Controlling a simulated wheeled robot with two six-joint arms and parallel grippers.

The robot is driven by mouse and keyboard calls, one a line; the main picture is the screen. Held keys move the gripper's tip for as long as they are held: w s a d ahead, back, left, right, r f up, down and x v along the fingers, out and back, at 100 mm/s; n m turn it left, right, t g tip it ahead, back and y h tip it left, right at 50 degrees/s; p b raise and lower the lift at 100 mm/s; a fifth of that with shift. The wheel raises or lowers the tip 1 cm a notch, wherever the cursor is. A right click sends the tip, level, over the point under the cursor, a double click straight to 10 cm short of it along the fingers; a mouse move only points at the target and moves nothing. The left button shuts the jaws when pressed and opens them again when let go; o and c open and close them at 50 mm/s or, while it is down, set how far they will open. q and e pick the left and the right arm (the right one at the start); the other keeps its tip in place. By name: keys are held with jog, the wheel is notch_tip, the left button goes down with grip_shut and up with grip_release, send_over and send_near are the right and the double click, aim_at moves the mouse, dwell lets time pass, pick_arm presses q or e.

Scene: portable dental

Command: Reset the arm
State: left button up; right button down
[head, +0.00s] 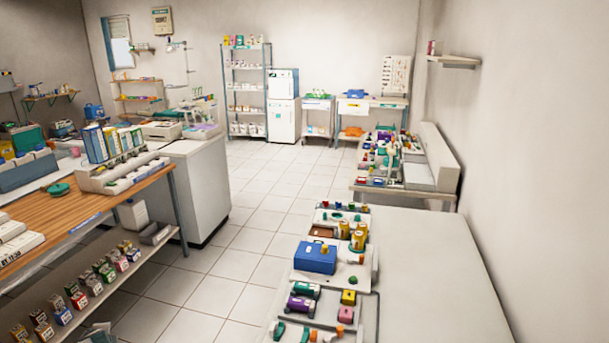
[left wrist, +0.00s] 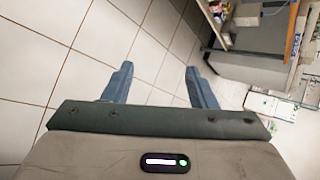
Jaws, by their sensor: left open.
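My left gripper (left wrist: 161,80) shows in the left wrist view with its two blue-grey fingers spread wide apart. Nothing is between the fingers, and pale floor tiles lie beyond them. A small grey shape at the bottom left edge of the head view may be part of my left arm, but I cannot tell. My right gripper shows in neither view.
A wooden-topped bench (head: 110,207) with boxes on its lower shelf stands at the left. A pale table (head: 430,265) at the right holds a blue box (head: 315,257) and trays of small items. The tiled floor (head: 215,275) between them is clear.

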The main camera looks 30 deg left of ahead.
pick_arm(q)
jog(key=s+a+n+y, duration=0.1)
jog(key=s+a+n, duration=0.3)
jog(key=s+a, duration=0.5)
jog(key=s+d+f+g+h, duration=0.1)
jog(key=s+d+f, duration=0.2)
jog(key=d+f, duration=0.4)
jog(key=s+d+f+h, duration=0.1)
jog(key=s+d+f, duration=0.1)
jog(key=d+f, duration=0.55)
jog(key=s+d+f+n+h+b, duration=0.1)
jog(key=d+f, duration=0.7)
jog(key=d, duration=0.9)
jog(key=s+d+f+n+h+b, duration=0.1)
jog(key=s+d+f+h, duration=0.2)
jog(key=d+f, duration=0.5)
jog(key=s+d+f+n+h+b, duration=0.1)
jog(key=d+f, duration=0.7)
jog(key=d, duration=1.8)
jog(key=shift+s+d+f+g+h, duration=0.25)
jog(key=shift+s+g+h, duration=0.15)
jog(key=shift+s+h, duration=0.45)
jog(key=shift+w+r, duration=0.1)
